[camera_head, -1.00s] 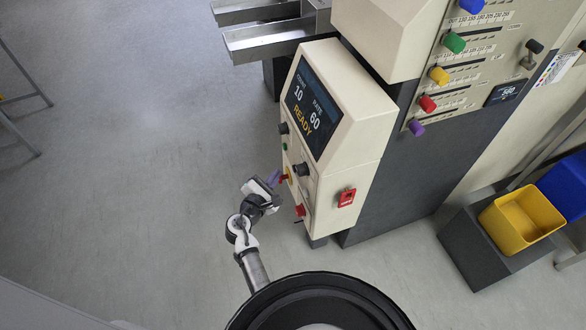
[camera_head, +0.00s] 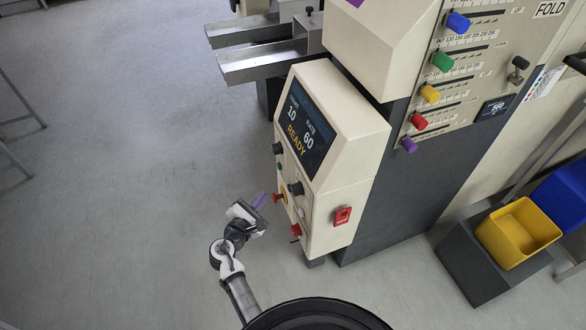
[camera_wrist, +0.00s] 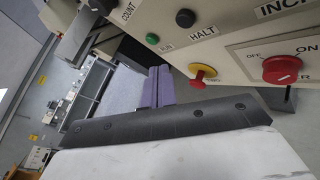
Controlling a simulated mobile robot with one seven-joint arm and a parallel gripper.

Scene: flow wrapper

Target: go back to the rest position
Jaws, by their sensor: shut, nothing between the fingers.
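My gripper (camera_head: 259,201) is in front of the left side of the machine's control box, in the lower middle of the head view. Its purple fingers are shut together with nothing between them. In the wrist view the closed fingers (camera_wrist: 158,87) point up, apart from the panel. The cream control box (camera_head: 347,129) has a display (camera_head: 306,131) reading READY, count 10 and rate 60. The wrist view shows a yellow and red knob (camera_wrist: 203,75) by the HALT label and a red OFF/ON knob (camera_wrist: 281,68) to the right of the fingers.
A red switch (camera_head: 342,215) sits on the control box's front. Metal chutes (camera_head: 262,62) jut out at the back. Coloured knobs line the panel at upper right. A yellow bin (camera_head: 518,233) and a blue bin (camera_head: 567,196) stand at right.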

